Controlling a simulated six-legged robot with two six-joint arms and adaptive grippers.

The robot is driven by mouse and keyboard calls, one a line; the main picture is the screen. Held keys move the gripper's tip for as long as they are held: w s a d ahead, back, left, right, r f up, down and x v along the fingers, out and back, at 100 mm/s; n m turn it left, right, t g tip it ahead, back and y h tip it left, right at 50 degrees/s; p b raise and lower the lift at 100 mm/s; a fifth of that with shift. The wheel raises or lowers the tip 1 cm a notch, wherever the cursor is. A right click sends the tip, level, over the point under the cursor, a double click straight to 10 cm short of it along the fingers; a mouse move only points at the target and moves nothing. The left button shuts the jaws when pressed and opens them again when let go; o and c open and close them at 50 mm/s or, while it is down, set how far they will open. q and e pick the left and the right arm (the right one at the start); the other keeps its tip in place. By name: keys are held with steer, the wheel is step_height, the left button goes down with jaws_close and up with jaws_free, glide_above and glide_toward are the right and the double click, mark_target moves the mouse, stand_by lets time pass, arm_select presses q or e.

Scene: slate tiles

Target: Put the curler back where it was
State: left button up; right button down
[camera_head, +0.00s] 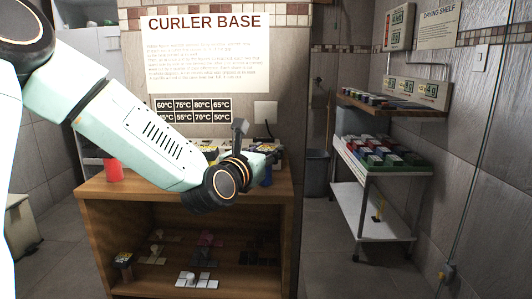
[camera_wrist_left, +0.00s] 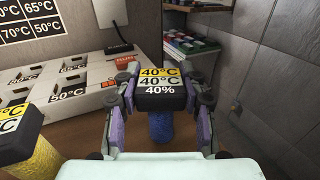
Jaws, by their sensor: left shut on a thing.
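My left gripper (camera_head: 265,157) is over the top of the wooden cabinet, in front of the wall. In the left wrist view my left gripper (camera_wrist_left: 163,92) is shut on a curler (camera_wrist_left: 160,126), its fingers on both sides of the black cap. The curler is upright, with a blue body and a yellow and white label reading 40°C, 40°C and 40%. The white curler base (camera_wrist_left: 88,88) lies to its left, with black labels such as 65°C and 50°C. I cannot tell whether the curler touches the surface below. My right gripper is not in view.
A yellow curler with a black cap (camera_wrist_left: 18,135) stands at the near left. A red cup (camera_head: 113,171) is on the left of the cabinet top (camera_head: 98,188). A white cart (camera_head: 385,168) and wall shelf (camera_head: 385,108) stand at right, beyond a floor gap.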

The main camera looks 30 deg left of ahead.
arm_select(q)
steer(key=o, duration=1.2)
steer(key=shift+w+f, duration=0.15)
steer(key=shift+f, duration=0.05)
steer(key=shift+c, duration=0.2)
steer(key=shift+o, duration=0.5)
steer(key=shift+r, duration=0.1)
steer(key=shift+r+p, duration=0.3)
steer(key=shift+p, duration=0.1)
steer(key=s, duration=0.3)
steer(key=shift+s+d+p, duration=0.25)
steer(key=shift+p, duration=0.1)
steer(key=shift+s, duration=0.4)
steer(key=shift+s+d+f+p, duration=0.15)
steer(key=shift+s+p, duration=0.35)
steer(key=shift+s, duration=0.5)
steer(key=s+p, duration=0.2)
steer(key=p, duration=0.1)
steer(key=s+p, duration=0.1)
steer(key=p, duration=0.2)
steer(key=s+d+p, duration=0.1)
steer(key=s+p, duration=0.1)
steer(key=p, duration=0.1)
steer(key=shift+s, duration=0.35)
